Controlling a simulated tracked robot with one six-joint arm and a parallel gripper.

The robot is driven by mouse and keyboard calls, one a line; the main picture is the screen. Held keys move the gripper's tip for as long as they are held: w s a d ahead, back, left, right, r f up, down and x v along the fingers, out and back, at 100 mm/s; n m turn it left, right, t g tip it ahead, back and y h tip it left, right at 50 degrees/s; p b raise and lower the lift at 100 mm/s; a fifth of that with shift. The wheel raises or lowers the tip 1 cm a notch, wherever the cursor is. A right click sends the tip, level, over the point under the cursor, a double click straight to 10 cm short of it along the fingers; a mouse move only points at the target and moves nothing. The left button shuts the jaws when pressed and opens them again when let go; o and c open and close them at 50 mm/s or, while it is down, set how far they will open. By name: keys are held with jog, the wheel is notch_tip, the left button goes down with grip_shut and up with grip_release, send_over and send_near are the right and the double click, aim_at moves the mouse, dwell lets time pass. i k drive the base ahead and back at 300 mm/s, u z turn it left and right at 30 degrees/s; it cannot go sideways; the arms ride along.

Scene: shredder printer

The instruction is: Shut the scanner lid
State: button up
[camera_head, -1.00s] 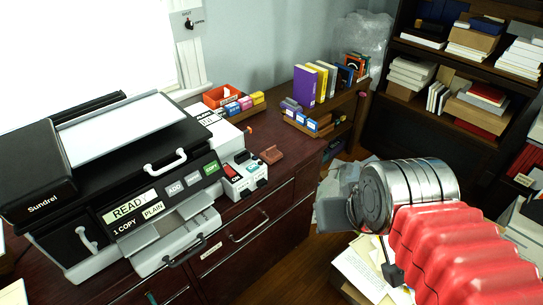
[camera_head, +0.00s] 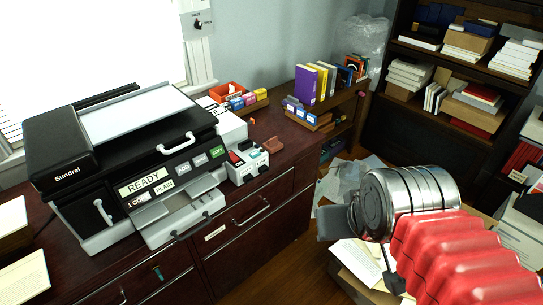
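The black and grey Sundrel printer (camera_head: 125,165) stands on the dark wooden cabinet at left. Its top has a pale flat panel (camera_head: 135,115) in a black frame, with a white handle (camera_head: 176,143) at the front edge. The top looks roughly flat; I cannot tell how far the scanner lid is from shut. My gripper (camera_head: 334,222) is at the lower right, beyond the cabinet's right side and well apart from the printer. Only a grey part of it shows past my silver wrist, so its opening is unclear. Nothing is seen held.
A small white box with buttons (camera_head: 248,166) stands right of the printer. Coloured books (camera_head: 315,84) and an orange tray (camera_head: 228,91) stand behind. Loose papers (camera_head: 345,185) and an open carton (camera_head: 360,280) lie on the floor. A dark bookcase (camera_head: 445,100) closes the right side.

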aim_at(66, 149)
jog(key=k, duration=0.35)
jog(key=u, duration=0.2)
jog(key=i, duration=1.45)
jog(key=u, duration=0.75)
